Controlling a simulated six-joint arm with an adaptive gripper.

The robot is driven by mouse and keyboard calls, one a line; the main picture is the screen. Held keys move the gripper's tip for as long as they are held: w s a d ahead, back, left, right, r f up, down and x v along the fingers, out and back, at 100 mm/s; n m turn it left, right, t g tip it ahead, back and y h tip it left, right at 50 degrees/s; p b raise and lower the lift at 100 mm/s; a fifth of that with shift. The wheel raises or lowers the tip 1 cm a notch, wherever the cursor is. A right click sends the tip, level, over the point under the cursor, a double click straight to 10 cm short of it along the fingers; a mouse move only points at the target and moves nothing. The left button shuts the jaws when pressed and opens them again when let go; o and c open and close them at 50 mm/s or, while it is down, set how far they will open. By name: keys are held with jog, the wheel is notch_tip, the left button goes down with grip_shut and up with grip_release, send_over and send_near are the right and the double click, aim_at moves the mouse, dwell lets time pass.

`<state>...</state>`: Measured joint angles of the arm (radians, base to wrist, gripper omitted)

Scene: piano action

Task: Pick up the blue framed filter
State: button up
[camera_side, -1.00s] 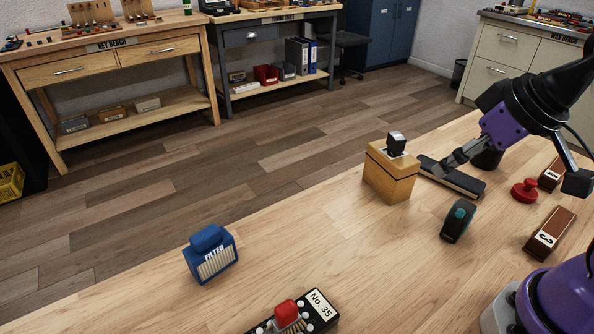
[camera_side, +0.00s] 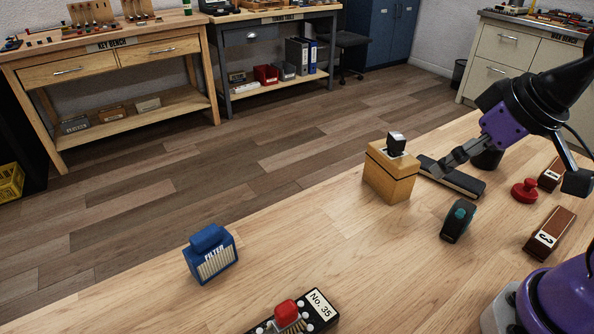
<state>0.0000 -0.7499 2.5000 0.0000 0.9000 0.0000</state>
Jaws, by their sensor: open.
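The blue framed filter (camera_side: 212,257) stands upright on the wooden tabletop at the lower left. It has a blue handle on top, a pale pleated face and the word FILTER in white. My gripper (camera_side: 441,170) is far from it, at the right, low over a long black block. It is open, and nothing shows held in it. Whether the fingertips touch the black block cannot be told.
A wooden box (camera_side: 390,176) with a dark knob stands between my gripper and the filter. A black No. 35 board (camera_side: 296,314) with a red knob lies right of the filter. A dark teal-buttoned tool (camera_side: 457,221), a red knob (camera_side: 524,190) and a brown block (camera_side: 550,233) are at right.

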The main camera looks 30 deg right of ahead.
jog(key=n+g, duration=0.1)
jog(key=n, duration=0.1)
send_over(210, 241)
jog(key=s+d, duration=0.1)
jog(key=s, duration=0.2)
notch_tip(210, 241, down, 6)
jog(key=shift+y, duration=0.4)
jog(key=x, duration=0.4)
jog(key=shift+w+a+f, duration=0.15)
jog(key=shift+x, duration=2.8)
jog(key=shift+a, duration=0.15)
jog(key=c, duration=0.9)
